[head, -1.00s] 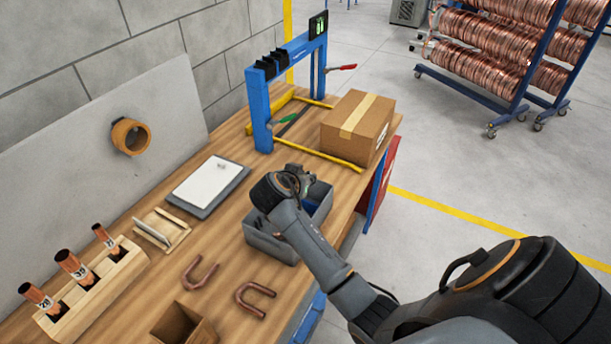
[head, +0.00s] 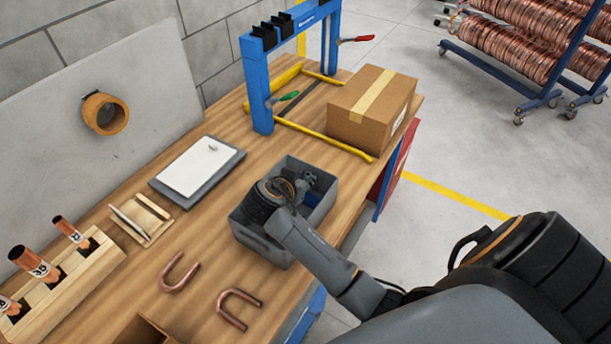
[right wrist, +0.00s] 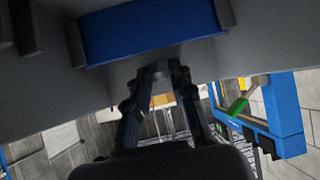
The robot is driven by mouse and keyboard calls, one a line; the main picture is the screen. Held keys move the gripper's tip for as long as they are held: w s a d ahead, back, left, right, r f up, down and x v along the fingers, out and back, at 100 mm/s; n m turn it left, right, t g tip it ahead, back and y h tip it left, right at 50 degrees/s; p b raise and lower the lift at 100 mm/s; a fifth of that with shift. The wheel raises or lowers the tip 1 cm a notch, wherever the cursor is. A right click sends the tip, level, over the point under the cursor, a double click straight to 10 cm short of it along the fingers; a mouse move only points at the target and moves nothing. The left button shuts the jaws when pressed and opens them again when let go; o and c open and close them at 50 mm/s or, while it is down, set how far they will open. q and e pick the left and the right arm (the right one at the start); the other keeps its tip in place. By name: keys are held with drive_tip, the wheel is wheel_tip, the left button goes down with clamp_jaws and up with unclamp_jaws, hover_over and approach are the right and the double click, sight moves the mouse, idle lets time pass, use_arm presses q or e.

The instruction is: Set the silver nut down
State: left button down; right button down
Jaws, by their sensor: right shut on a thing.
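My right gripper (head: 306,184) reaches over the grey bin (head: 262,248) on the workbench, its fingers pointing down at the bin's far right part. In the right wrist view its fingers (right wrist: 162,72) come together at the tips, close to a grey wall. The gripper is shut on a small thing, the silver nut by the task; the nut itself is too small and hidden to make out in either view. Dark and blue parts show inside the bin beside the fingers. My left gripper is not in view.
A cardboard box (head: 367,112) and a blue frame (head: 258,95) with yellow bars stand behind the bin. A white pad (head: 195,168) lies to the left. Copper U-bends (head: 238,308) lie in front, near a wooden rack (head: 62,285). Bare wood lies between pad and bin.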

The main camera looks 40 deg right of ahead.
drive_tip(key=shift+v, duration=0.9)
drive_tip(key=shift+a+f+b, duration=0.15)
drive_tip(key=shift+f+b, duration=0.15)
drive_tip(key=shift+f, duration=0.35)
drive_tip(key=shift+w+d+f, duration=0.1)
drive_tip(key=shift+d+f, duration=0.1)
drive_tip(key=shift+d, duration=0.1)
drive_tip(key=c, duration=1.3)
unclamp_jaws()
drive_tip(key=shift+r, duration=0.1)
drive_tip(key=shift+c, duration=0.2)
drive_tip(key=shift+o, duration=0.9)
drive_tip(key=shift+a+r, duration=0.1)
drive_tip(key=shift+a, duration=0.05)
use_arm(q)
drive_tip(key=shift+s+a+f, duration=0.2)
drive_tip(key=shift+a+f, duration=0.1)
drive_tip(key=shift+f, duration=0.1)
